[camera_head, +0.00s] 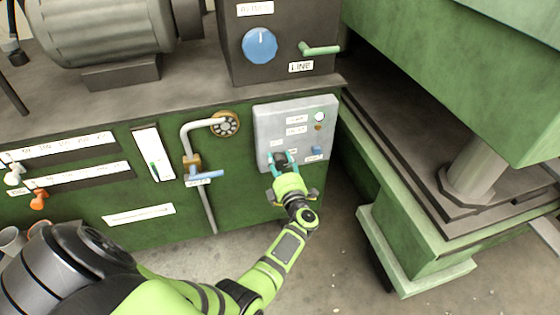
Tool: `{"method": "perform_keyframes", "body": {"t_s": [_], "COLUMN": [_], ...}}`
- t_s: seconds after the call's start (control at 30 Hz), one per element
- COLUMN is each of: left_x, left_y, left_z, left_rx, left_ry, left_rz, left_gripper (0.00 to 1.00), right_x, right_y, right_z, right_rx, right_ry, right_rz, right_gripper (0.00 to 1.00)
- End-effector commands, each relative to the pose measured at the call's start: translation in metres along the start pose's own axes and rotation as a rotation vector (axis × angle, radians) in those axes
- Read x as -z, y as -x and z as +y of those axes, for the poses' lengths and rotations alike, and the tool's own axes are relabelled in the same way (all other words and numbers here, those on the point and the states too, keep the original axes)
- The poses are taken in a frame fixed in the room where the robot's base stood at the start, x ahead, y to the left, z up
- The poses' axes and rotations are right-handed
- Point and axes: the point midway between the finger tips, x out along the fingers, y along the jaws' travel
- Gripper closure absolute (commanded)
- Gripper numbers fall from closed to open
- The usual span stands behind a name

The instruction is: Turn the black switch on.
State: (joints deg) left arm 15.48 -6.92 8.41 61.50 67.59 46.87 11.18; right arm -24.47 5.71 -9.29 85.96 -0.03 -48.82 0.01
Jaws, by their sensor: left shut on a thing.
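A grey control panel (262,128) is on the front of the green machine. The black switch (281,158) sits low on its left side, largely hidden by my left gripper. My left gripper (283,161), with teal fingertips, reaches up to the panel and is shut on the black switch. The switch's setting is too small to tell. A blue switch (316,150) is just to the right of my gripper, apart from it. A whitish lamp (319,116) and a small brownish lamp (318,128) are at the panel's upper right. My right gripper is not in view.
A bent grey pipe with a blue-handled valve (207,175) stands left of the panel. A dark box with a blue dial (259,45) and a green lever (320,49) is above. A green press (440,230) stands to the right. Floor (330,260) is open below.

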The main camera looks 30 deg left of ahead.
Motion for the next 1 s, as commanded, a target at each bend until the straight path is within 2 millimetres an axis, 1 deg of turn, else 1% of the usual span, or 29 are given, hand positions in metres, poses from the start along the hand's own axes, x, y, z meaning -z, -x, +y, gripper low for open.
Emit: {"method": "perform_keyframes", "body": {"t_s": [0.03, 0.4, 0.43, 0.47, 0.5, 0.83, 0.93, 1.0], "left_x": [0.006, 0.006, 0.006, 0.006, 0.006, 0.002, 0.001, 0.001], "left_y": [0.000, 0.000, 0.000, -0.001, -0.001, 0.001, 0.008, 0.017], "left_z": [-0.006, -0.005, -0.005, -0.005, -0.005, -0.002, -0.002, -0.003], "left_rx": [0.009, 0.007, 0.007, 0.007, 0.007, 0.002, 0.002, 0.004], "left_ry": [-0.010, -0.015, -0.015, -0.015, -0.014, -0.009, -0.008, -0.009], "left_rz": [0.012, 0.013, 0.013, 0.013, 0.012, 0.004, 0.003, 0.003], "left_gripper": [0.85, 0.85, 0.44, 0.32, 0.28, 0.28, 0.28, 0.28], "right_x": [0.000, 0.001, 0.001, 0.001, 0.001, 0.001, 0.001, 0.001], "right_y": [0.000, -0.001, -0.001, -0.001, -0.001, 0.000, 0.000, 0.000], "right_z": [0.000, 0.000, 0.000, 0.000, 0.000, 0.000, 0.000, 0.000], "right_rx": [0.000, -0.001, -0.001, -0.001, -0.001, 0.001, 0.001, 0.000], "right_ry": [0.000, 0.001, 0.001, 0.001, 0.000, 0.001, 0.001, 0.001], "right_rz": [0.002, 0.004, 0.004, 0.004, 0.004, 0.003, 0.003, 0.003], "right_gripper": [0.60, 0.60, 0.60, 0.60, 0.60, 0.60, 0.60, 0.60]}}
